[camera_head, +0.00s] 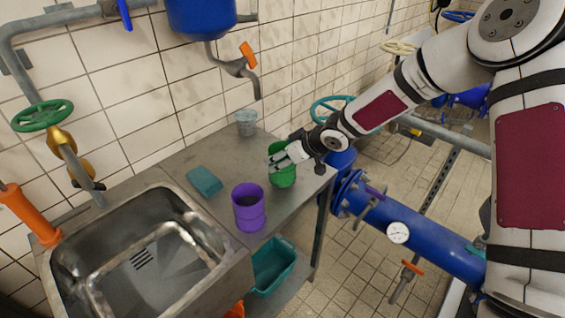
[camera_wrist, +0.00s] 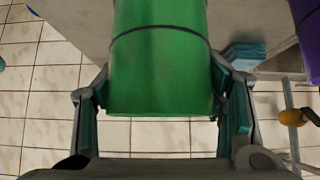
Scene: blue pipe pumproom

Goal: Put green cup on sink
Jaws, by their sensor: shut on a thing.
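The green cup (camera_head: 283,172) is at the right end of the metal counter, and my gripper (camera_head: 279,160) is shut on it. In the wrist view the green cup (camera_wrist: 160,65) fills the middle, with a finger of my gripper (camera_wrist: 162,105) on each side. The cup looks upright; I cannot tell whether it touches the counter. The steel sink (camera_head: 140,258) is set into the left part of the counter, and its basin is empty. My gripper partly hides the cup in the head view.
A purple cup (camera_head: 249,208) stands between the green cup and the sink. A teal sponge (camera_head: 204,181) lies beside the basin, and a grey-blue cup (camera_head: 246,122) stands near the wall. A teal bin (camera_head: 273,267) is below the counter. Blue pipes (camera_head: 430,236) run at the right.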

